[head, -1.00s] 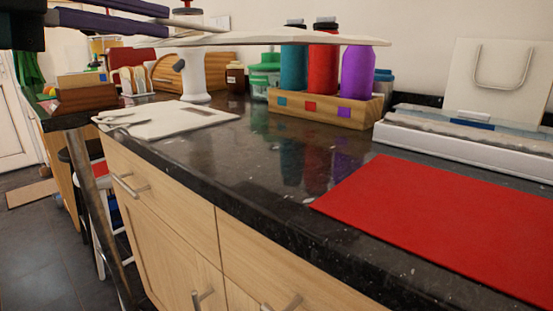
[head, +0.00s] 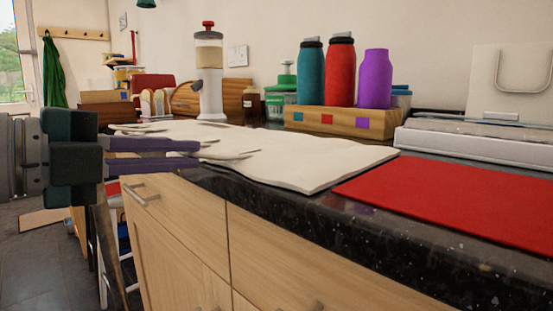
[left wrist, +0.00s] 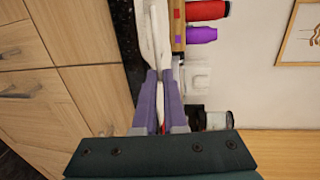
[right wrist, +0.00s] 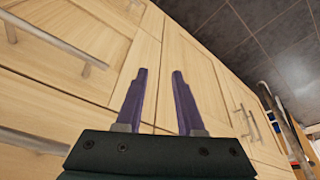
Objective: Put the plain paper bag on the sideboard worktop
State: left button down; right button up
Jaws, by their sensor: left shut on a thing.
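The plain paper bag (head: 300,160) is a flat, cream, slightly wavy sheet-like shape. My left gripper (head: 200,150) is shut on its left end and holds it roughly level, low over the dark sideboard worktop (head: 290,205). Its near edge lies along the worktop's front edge; I cannot tell whether it touches the stone. In the left wrist view the bag (left wrist: 155,35) shows edge-on between the purple fingers (left wrist: 158,90). My right gripper (right wrist: 159,85) is open and empty in front of the wooden cupboard fronts, outside the head view.
A red mat (head: 460,195) lies right of the bag. Behind stand a wooden block (head: 340,122) with coloured bottles, a white box-like tray (head: 475,145) and a pale bag with a handle (head: 510,90). A dispenser (head: 209,80) stands further left.

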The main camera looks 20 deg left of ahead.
pick_arm(q)
jog(key=c, duration=1.4)
grip_release()
jog(key=shift+f, duration=0.1)
jog(key=shift+c, duration=0.2)
jog(key=o, duration=0.5)
jog(key=shift+c, duration=0.2)
